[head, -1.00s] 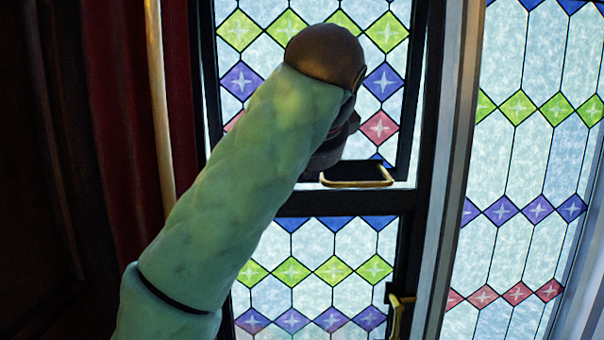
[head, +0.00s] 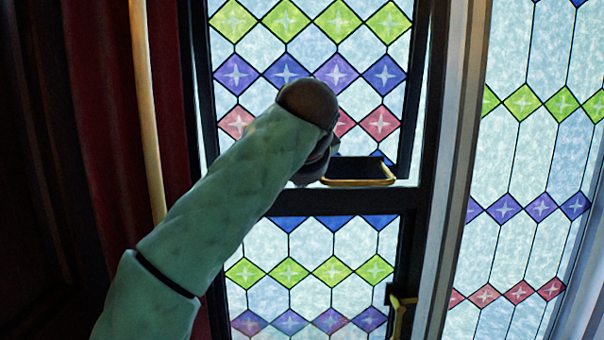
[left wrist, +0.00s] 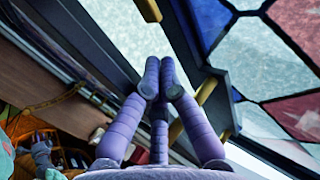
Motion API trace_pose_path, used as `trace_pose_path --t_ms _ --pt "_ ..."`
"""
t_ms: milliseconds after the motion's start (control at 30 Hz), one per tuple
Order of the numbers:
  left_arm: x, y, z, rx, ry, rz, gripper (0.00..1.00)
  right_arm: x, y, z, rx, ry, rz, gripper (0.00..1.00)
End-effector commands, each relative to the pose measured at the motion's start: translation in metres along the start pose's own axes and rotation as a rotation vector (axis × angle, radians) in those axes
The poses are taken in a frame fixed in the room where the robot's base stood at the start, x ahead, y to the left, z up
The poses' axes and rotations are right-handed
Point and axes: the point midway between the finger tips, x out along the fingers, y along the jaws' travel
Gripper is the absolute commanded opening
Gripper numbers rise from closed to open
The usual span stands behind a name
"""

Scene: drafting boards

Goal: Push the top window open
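The top window (head: 240,85) is a stained-glass pane in a black frame, tilted slightly, with a bright gap along its bottom and right edges. Its gold handle (head: 362,183) is at the pane's bottom. My left gripper (head: 318,170) is at the handle's left end, largely hidden behind my wrist; contact is unclear. In the left wrist view, its purple fingers (left wrist: 157,75) are together with nothing visible between them. A gold bar (left wrist: 205,91) is just right of them, beside the dark frame. A small purple shape (left wrist: 40,152) at lower left looks like my right gripper; its fingers are unclear.
The lower window (head: 300,270) sits below a dark crossbar, with a gold handle (head: 402,312) at its right. Another stained-glass window (head: 530,150) is at the right. A red curtain (head: 110,110) and gold pole (head: 147,110) are at the left.

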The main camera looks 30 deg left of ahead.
Motion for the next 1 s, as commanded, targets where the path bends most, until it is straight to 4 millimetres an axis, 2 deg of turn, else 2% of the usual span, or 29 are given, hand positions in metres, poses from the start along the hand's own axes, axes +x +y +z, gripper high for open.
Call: trace_pose_path --t_ms 433,567,767,900,1000 --pt "0.006 0.0 0.0 0.0 0.0 -0.001 0.0 0.0 0.0 0.0 0.0 0.0 0.0 0.43" --pt "0.013 -0.003 0.001 -0.003 -0.002 -0.035 0.0 0.006 0.002 0.0 0.0 0.0 0.0 0.43" --pt "0.037 -0.023 0.001 -0.002 -0.004 -0.177 0.0 0.022 0.008 -0.001 0.0 0.0 0.0 0.43" --pt "0.051 -0.045 0.0 0.0 -0.005 -0.249 0.0 0.018 0.006 -0.001 0.0 0.0 0.0 0.43" --pt "0.058 -0.053 0.0 0.0 -0.003 -0.276 0.0 0.016 0.006 -0.001 0.0 0.0 0.0 0.43"
